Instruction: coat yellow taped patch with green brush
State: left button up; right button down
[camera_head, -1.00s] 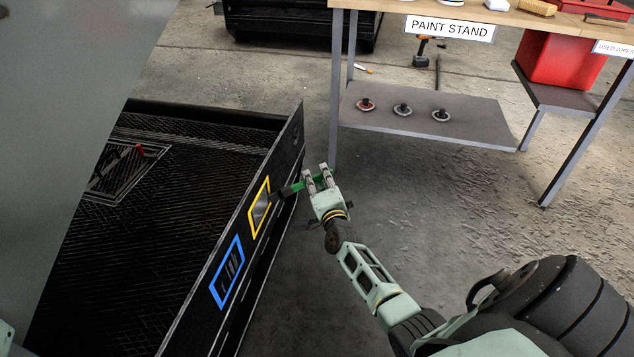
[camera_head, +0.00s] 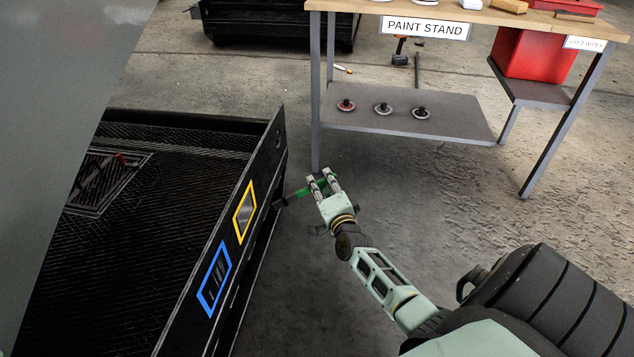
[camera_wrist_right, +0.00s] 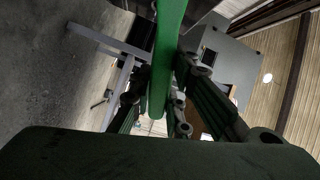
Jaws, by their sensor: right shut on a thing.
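The yellow taped patch (camera_head: 237,212) is on the outer side wall of the black enclosure (camera_head: 262,165), left of centre in the head view. Its inside looks grey and partly shiny. My right gripper (camera_head: 322,180) is shut on the green brush (camera_head: 302,191), to the right of the patch. The brush's dark head points left towards the wall, with a gap between it and the patch. In the right wrist view the green handle (camera_wrist_right: 167,55) runs between the fingers of my right gripper (camera_wrist_right: 155,105); the bristles cannot be made out there. My left gripper is out of view.
A blue taped patch (camera_head: 204,289) is on the same wall, nearer me. The paint stand (camera_head: 350,9) is at the back right, with several round objects on its lower shelf (camera_head: 450,124) and a red bin (camera_head: 535,55). Open floor lies between the stand and the enclosure.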

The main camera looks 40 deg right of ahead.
jog(key=shift+s+d, duration=0.4)
jog(key=shift+s, duration=0.1)
jog(key=shift+s+d, duration=0.55)
jog(key=shift+s, duration=0.1)
